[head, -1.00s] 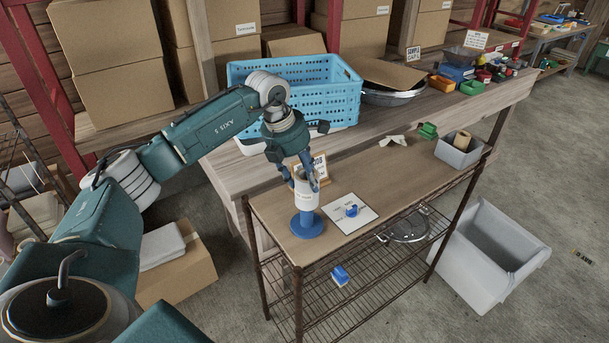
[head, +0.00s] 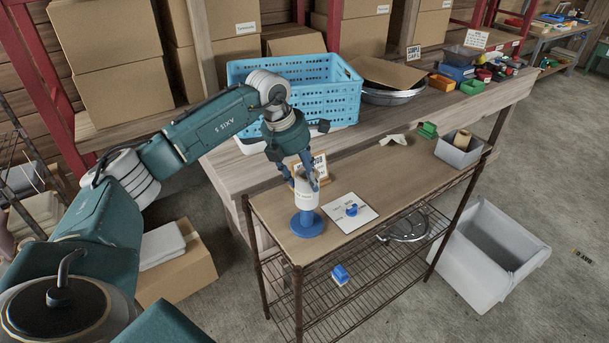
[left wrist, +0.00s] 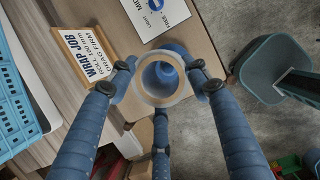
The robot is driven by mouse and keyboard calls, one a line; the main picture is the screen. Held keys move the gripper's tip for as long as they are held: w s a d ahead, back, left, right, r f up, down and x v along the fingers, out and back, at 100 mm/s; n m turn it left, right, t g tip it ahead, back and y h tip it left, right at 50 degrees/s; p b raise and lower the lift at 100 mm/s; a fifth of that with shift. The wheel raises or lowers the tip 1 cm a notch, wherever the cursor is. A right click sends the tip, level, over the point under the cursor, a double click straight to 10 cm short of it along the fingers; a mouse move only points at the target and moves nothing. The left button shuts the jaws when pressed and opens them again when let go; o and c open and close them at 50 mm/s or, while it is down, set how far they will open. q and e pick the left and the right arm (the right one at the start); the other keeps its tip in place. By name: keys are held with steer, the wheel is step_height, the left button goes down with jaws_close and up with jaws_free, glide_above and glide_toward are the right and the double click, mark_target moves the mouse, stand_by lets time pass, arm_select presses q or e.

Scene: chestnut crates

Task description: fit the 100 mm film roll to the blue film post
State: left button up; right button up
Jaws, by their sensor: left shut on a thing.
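The white film roll (head: 306,194) is upright in my left gripper (head: 303,177), whose fingers are shut on it. It is above the round base of the blue film post (head: 307,226) on the brown shelf top. A short blue stretch of the post shows below the roll's lower edge, so the roll is apart from the base. In the left wrist view I look down the roll's ring-shaped core (left wrist: 141,92) and see blue inside it. How far the post reaches into the core is hard to tell. My right gripper is not in view.
A wrap-job sign (left wrist: 88,57) stands close behind the roll. A white card (head: 349,214) with a blue mark lies to the right. A grey bin (head: 459,155) holds a tan roll. A blue crate (head: 338,98) stands on the bench behind.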

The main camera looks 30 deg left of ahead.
mark_target(305, 199)
arm_select(q)
steer(key=shift+f+b, duration=3.05)
steer(key=shift+f, duration=1.25)
steer(key=o, duration=1.4)
steer(key=v, duration=1.2)
steer(key=shift+r, duration=0.1)
